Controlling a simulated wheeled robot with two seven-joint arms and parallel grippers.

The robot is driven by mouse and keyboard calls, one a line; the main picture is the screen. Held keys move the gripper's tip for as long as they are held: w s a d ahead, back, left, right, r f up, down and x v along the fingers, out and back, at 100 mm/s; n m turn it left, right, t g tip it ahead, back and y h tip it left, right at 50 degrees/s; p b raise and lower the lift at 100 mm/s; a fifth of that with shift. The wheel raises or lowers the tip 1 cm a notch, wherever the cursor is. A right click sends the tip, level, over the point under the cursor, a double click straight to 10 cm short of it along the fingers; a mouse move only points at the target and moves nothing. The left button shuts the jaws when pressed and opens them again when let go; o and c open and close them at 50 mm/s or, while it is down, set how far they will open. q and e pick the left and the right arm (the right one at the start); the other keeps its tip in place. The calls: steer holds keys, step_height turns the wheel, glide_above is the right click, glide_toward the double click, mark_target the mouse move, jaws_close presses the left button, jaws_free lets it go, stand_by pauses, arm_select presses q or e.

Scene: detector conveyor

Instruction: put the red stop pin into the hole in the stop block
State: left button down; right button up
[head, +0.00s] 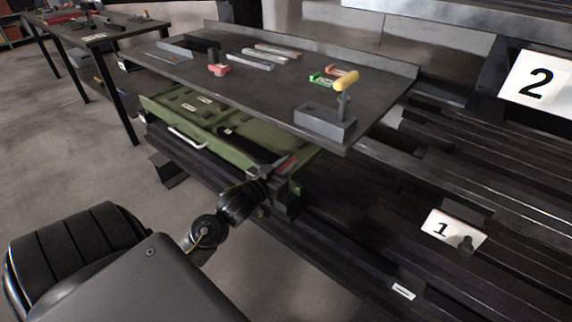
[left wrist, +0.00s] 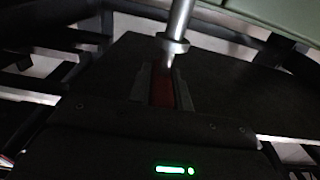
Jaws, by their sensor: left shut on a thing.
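My left gripper (head: 283,176) is low in front of the table, by the front right end of the green case. It is shut on the red stop pin (head: 288,163), which shows as a small red patch in the head view. In the left wrist view the red grip of the pin sits between the fingers (left wrist: 163,88), and its bare metal shaft with a collar (left wrist: 175,46) points away from the gripper. I cannot make out a stop block with an open hole for certain. My right gripper is not in view.
A red part (head: 218,69) and grey bars lie farther back. The green case (head: 180,120) is below the table edge. Dark rails with plates 1 (head: 440,229) and 2 (head: 537,84) fill the right.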

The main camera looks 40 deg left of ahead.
arm_select(q)
steer(key=shift+f+b, duration=0.65)
steer(key=shift+f, duration=0.7)
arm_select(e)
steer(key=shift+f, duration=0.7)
arm_select(q)
steer(key=c, duration=1.2)
jaws_free()
steer(key=s, duration=1)
steer(key=shift+s+d+p, duration=0.15)
steer(key=shift+s+p, duration=0.25)
steer(key=shift+p, duration=0.05)
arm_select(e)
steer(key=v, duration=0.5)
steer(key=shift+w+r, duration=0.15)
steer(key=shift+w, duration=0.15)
arm_select(q)
steer(key=shift+f, duration=0.1)
